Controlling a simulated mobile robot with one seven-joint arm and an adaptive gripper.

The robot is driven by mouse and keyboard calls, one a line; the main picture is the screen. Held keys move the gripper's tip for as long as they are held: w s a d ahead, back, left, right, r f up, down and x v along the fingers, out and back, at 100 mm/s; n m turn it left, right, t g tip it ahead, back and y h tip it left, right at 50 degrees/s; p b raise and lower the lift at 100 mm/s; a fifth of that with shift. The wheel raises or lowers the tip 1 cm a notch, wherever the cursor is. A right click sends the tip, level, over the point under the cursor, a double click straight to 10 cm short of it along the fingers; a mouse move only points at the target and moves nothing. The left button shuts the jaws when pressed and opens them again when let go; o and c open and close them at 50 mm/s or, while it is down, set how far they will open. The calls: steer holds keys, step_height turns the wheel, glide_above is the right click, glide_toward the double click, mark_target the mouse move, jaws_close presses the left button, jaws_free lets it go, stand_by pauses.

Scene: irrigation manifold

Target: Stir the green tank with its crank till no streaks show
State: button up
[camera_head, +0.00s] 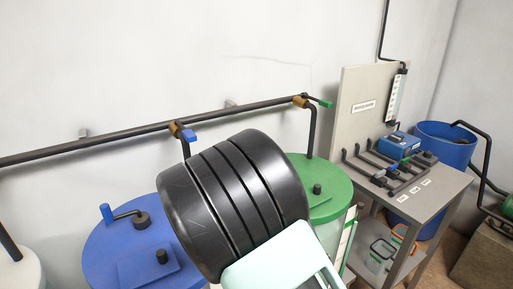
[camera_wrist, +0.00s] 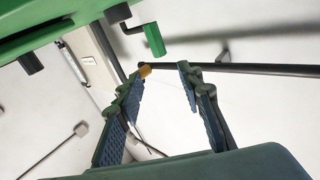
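The green tank (camera_head: 330,190) stands in the middle of the head view, its left part hidden behind my black arm. A short black knob (camera_head: 317,189) stands on its lid. In the wrist view the green lid (camera_wrist: 60,22) fills the top left, and the crank's green handle (camera_wrist: 153,38) sticks out on a dark arm. My gripper (camera_wrist: 163,70) is open and empty, its blue-padded fingers apart, with the handle just beyond the fingertips and not between them. The head view hides the crank and fingertips. No streaks can be made out from here.
A blue tank (camera_head: 115,250) with its own crank (camera_head: 107,213) stands at left. A dark pipe (camera_head: 90,143) with valves runs along the wall. At right are a grey bench (camera_head: 440,187) with fittings and a blue barrel (camera_head: 450,133).

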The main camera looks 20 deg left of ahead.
steer(key=shift+s+f+n, duration=0.2)
steer(key=shift+f+n, duration=0.2)
steer(key=shift+f, duration=0.15)
steer(key=shift+w+a+f, duration=0.15)
steer(key=shift+w+f, duration=0.05)
steer(key=shift+w, duration=0.05)
steer(key=w, duration=0.3)
steer(key=w+p, duration=0.1)
steer(key=w, duration=0.3)
steer(key=w+a+p, duration=0.1)
steer(key=w, duration=0.2)
steer(key=shift+w, duration=0.15)
jaws_close()
